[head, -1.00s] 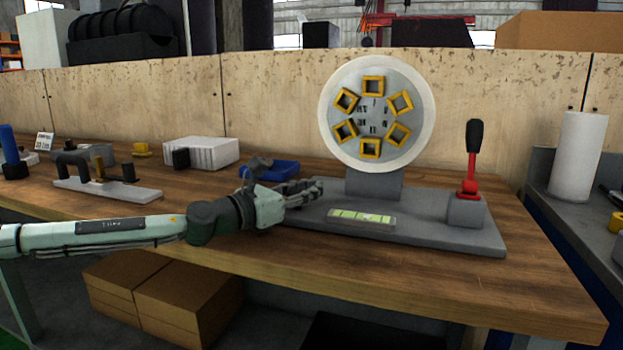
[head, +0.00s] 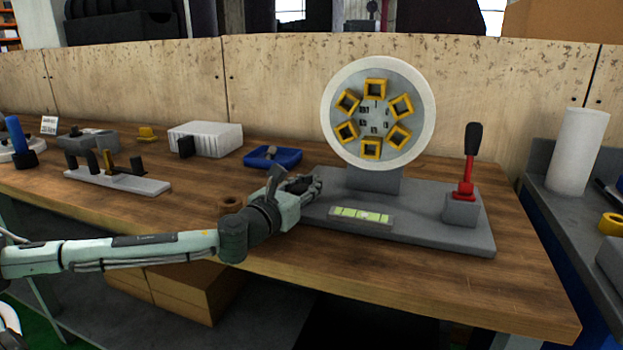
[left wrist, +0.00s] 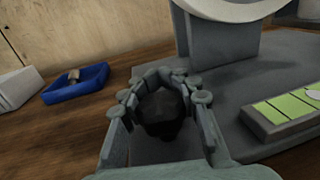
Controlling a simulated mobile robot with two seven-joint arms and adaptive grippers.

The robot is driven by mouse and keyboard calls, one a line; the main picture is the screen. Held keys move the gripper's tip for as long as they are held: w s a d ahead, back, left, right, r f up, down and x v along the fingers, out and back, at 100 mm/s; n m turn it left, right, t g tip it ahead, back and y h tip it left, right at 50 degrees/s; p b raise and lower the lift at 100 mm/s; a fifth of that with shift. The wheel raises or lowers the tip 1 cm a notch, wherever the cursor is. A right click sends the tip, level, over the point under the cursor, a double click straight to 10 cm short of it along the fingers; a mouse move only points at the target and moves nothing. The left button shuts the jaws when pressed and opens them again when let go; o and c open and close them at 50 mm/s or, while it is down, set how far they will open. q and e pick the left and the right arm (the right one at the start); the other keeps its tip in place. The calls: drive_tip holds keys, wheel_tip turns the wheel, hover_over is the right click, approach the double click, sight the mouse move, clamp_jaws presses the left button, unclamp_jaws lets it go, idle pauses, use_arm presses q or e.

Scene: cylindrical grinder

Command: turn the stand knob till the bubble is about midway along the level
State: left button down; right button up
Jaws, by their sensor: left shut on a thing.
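The stand is a grey base (head: 430,231) carrying a round white-rimmed wheel (head: 327,121) with yellow square pieces. The level (head: 345,213), a green strip with dark marks, lies at the base's front. A pale patch shows around its middle in the head view, but it is too small to place the bubble surely. The left wrist view shows only part of the level (left wrist: 273,112). The dark stand knob (left wrist: 162,112) sits between the fingers of my left gripper (left wrist: 160,95), which is shut on it. In the head view my left gripper (head: 312,187) covers the knob at the base's left end. My right gripper is not in view.
A red lever with a black handle (head: 474,139) stands at the base's right. A blue tray (head: 288,161) and a white ribbed block (head: 215,138) lie behind left. Wood is clear in front of the base.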

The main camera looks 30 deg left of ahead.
use_arm(q)
drive_tip(key=c, duration=1.1)
unclamp_jaws()
drive_tip(key=shift+s, duration=0.1)
drive_tip(key=shift+o, duration=0.2)
drive_tip(key=shift+s+f, duration=0.15)
drive_tip(key=shift+s, duration=0.4)
drive_tip(key=s, duration=1.1)
drive_tip(key=shift+d, duration=0.4)
